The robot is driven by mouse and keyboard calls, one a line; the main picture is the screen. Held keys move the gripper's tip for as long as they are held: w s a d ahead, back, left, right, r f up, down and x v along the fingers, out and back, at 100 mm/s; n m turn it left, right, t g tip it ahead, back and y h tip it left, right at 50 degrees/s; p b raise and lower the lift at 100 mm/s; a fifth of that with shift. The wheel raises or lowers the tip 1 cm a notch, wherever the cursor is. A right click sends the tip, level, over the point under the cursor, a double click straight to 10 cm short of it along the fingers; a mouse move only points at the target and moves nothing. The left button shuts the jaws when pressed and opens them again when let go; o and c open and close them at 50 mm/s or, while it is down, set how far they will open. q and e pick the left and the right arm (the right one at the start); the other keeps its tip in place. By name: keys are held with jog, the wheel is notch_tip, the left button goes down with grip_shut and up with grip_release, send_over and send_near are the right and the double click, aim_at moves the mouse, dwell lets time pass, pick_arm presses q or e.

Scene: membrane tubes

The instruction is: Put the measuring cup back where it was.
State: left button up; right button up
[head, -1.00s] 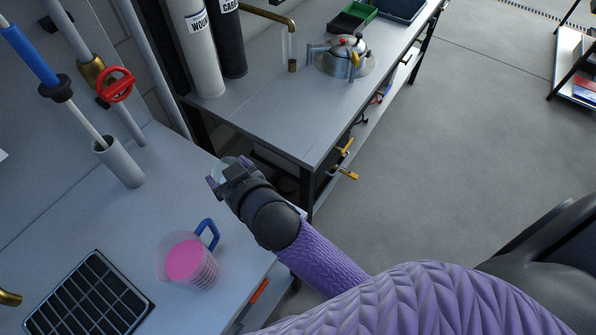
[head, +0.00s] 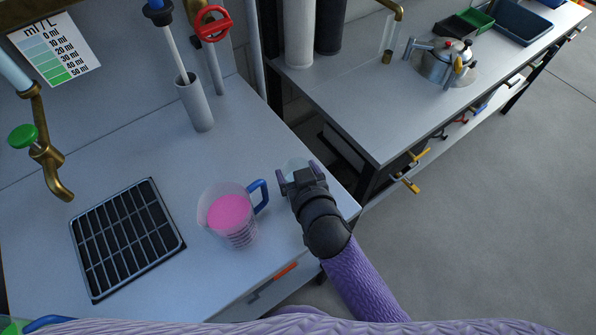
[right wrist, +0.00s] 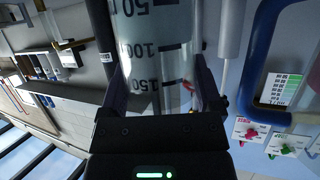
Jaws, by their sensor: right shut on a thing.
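My right gripper (head: 297,172) is shut on a clear graduated measuring cup (head: 292,166), mostly hidden behind the fingers in the head view. In the right wrist view the cup (right wrist: 155,50) stands between the fingers, with black marks 50, 100 and 150 and no coloured liquid visible. The gripper is above or beside the counter's right end; I cannot tell the cup's height over it. A clear jug with pink liquid (head: 231,216) and a blue handle stands on the counter left of the gripper. My left gripper is not in view.
A black drain grid (head: 126,238) lies left of the jug. A grey tube holder (head: 195,103) stands behind. A second bench (head: 375,115) with a metal kettle (head: 447,62) is at the right, across a gap. A blue handle (right wrist: 262,60) shows in the right wrist view.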

jog(key=o, duration=1.3)
jog(key=shift+f, duration=0.15)
jog(key=shift+c, duration=0.2)
jog(key=p+v, duration=0.3)
jog(key=v, duration=0.9)
jog(key=shift+s, duration=0.1)
